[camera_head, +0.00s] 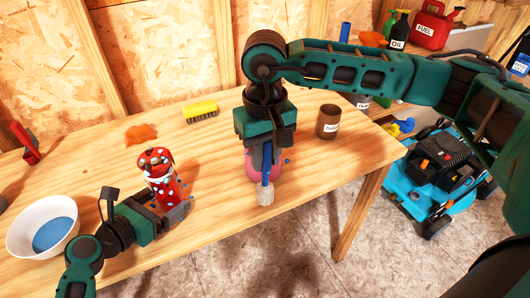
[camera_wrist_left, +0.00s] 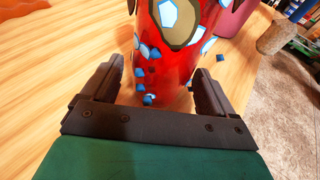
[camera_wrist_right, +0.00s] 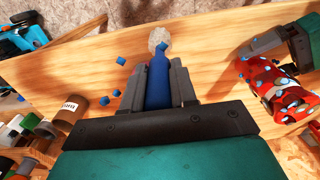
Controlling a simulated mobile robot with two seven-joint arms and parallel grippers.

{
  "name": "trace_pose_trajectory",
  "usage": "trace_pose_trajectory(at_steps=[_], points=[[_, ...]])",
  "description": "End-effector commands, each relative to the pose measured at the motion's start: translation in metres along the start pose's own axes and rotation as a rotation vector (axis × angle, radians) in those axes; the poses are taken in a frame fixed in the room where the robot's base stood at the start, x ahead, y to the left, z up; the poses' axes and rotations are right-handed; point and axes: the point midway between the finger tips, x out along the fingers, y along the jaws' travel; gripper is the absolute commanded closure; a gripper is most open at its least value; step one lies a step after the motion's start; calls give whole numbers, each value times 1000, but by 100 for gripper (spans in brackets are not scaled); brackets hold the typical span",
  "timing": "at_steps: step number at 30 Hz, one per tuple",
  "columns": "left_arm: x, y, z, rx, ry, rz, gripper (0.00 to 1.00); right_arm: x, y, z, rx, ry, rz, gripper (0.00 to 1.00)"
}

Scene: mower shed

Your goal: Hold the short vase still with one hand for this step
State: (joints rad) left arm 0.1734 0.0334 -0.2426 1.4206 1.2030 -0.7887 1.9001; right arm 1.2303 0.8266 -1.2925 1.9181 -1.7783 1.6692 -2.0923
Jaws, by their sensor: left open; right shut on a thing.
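A red vase (camera_head: 165,188) with white and blue mosaic pieces stands upright on the bench at the left. My left gripper (camera_head: 168,205) is open around its lower part. In the left wrist view the red vase (camera_wrist_left: 180,60) is between the fingers (camera_wrist_left: 158,75), with a gap on each side. My right gripper (camera_head: 262,150) is shut on a blue-handled tool (camera_head: 266,165) with a pale, rough tip. The tool (camera_wrist_right: 157,88) points away between its fingers (camera_wrist_right: 158,80). A pink object (camera_head: 250,165) is mostly hidden behind my right gripper. I cannot tell which is the short vase.
A white bowl (camera_head: 19,228) with blue contents stands at the left. A yellow brush (camera_head: 200,111), an orange cloth (camera_head: 141,133) and a brown labelled pot (camera_head: 327,121) are farther back. Small blue pieces lie about. A blue mower (camera_head: 440,165) is beyond the bench's right edge.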

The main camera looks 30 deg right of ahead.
Motion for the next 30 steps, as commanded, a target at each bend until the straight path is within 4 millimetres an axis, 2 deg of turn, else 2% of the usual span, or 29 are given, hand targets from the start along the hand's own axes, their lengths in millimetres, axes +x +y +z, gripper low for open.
trace_pose_trajectory(at_steps=[12, 24, 25, 30], points=[[6, 0, 0, 1, 0, 0, 13, 1, 0, 0, 0, 0, 0, 100], [6, 0, 0, 1, 0, 0, 51, 1, 0, 0, 0, 0, 0, 100], [6, 0, 0, 1, 0, 0, 37, 1, 0, 0, 0, 0, 0, 100], [6, 0, 0, 1, 0, 0, 53, 1, 0, 0, 0, 0, 0, 100]])
